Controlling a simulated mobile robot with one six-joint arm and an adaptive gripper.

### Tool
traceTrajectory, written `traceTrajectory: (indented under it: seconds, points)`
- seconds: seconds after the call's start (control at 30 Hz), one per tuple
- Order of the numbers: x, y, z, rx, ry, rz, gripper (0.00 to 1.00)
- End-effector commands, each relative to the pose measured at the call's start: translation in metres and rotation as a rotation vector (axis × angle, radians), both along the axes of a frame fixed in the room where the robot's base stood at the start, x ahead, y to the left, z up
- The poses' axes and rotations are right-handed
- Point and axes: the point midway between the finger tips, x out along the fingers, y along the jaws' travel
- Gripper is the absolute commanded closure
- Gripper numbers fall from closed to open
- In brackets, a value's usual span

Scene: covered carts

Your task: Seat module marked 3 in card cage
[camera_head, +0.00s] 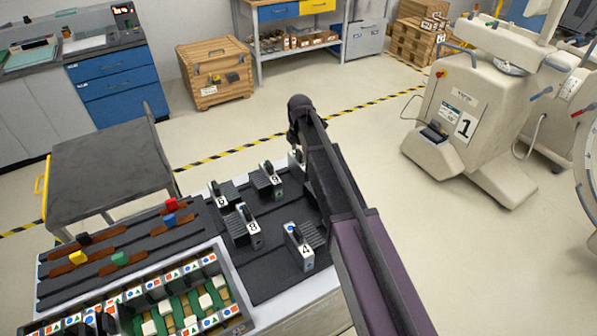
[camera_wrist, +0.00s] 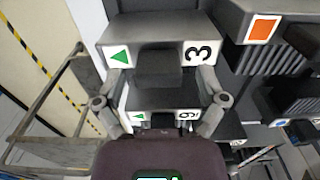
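In the wrist view, the module marked 3 (camera_wrist: 198,54) is dark, with a white label bearing a green triangle and a dark block-like handle (camera_wrist: 157,69). My gripper (camera_wrist: 160,98) is open, its two fingers apart on either side of the handle, with visible gaps. In the head view my gripper (camera_head: 297,150) is at the far end of the dark mat, mostly hidden by my arm, and I cannot make out module 3 there. The card cage (camera_head: 232,262) is at the bottom left, with green slots, white blocks and labels with coloured symbols.
Modules marked 8 (camera_head: 250,229) and 4 (camera_head: 300,247), and others reading 6 or 9 (camera_head: 222,199) (camera_head: 272,180), stand on the mat. Coloured sliders (camera_head: 171,206) sit left of them. A dark cart (camera_head: 110,160) stands behind.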

Motion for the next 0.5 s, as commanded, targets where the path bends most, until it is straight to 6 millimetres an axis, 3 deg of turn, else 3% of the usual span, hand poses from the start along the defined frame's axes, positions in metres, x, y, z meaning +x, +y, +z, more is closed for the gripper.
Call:
traceTrajectory:
  seconds: [0.03,0.23,0.5]
  points:
    - [-0.0001,0.0001,0.0,0.0,0.0,0.0,0.39]
    - [-0.0001,0.0002,-0.0001,0.0,0.0,0.0,0.98]
    - [-0.0002,0.0003,0.0001,-0.001,0.001,0.0,1.0]
